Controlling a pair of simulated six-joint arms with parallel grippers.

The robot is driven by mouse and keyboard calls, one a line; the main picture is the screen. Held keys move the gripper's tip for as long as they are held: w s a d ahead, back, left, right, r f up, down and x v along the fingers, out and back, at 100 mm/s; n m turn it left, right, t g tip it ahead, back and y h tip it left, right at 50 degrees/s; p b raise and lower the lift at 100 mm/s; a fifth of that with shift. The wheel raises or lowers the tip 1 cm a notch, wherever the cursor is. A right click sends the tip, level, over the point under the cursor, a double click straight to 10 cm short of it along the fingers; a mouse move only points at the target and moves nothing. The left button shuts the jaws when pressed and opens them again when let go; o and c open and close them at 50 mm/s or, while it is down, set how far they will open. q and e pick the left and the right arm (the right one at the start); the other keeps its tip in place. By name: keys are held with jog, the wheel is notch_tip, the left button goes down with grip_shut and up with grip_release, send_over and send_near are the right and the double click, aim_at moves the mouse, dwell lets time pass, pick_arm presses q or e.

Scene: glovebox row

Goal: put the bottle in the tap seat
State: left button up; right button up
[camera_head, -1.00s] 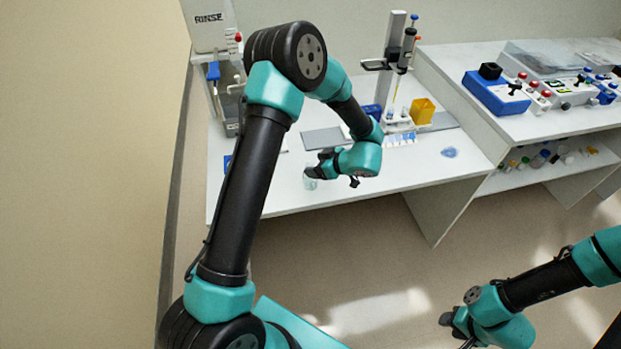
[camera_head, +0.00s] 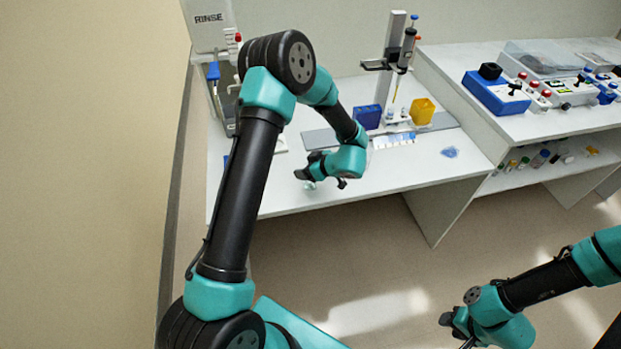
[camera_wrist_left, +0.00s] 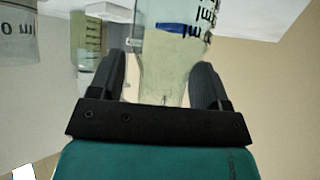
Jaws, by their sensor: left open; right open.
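The clear bottle (camera_wrist_left: 170,50) with dark blue markings shows large in the left wrist view, between the two fingers of my left gripper (camera_wrist_left: 164,80). The fingers are open, one on each side of it; contact cannot be told. In the head view my left gripper (camera_head: 308,174) is low over the front of the left bench, and only a pale bit of the bottle (camera_head: 309,185) shows below it. The rinse station (camera_head: 228,95) stands at the back left; its tap seat cannot be made out, partly behind my arm. My right gripper (camera_head: 455,323) is open and empty, off the benches.
Marked clear vessels (camera_wrist_left: 88,42) show beside the bottle in the left wrist view. A pipette stand (camera_head: 392,75), a blue rack (camera_head: 367,117) and a yellow container (camera_head: 422,111) stand further right. The front right of the bench is mostly clear.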

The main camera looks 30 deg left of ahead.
pick_arm(q)
jog(key=shift+c, duration=0.2)
jog(key=c, duration=1)
jog(key=shift+c, duration=0.3)
jog(key=shift+r, duration=0.3)
grip_shut()
jog(key=shift+r, duration=0.35)
notch_tip(320, 180, up, 3)
jog(key=shift+f, duration=0.2)
jog(key=s+d+r, duration=0.1)
jog(key=s+d, duration=0.7)
jog(key=s, duration=0.5)
jog(key=shift+s+d, duration=0.3)
jog(key=shift+r, duration=0.1)
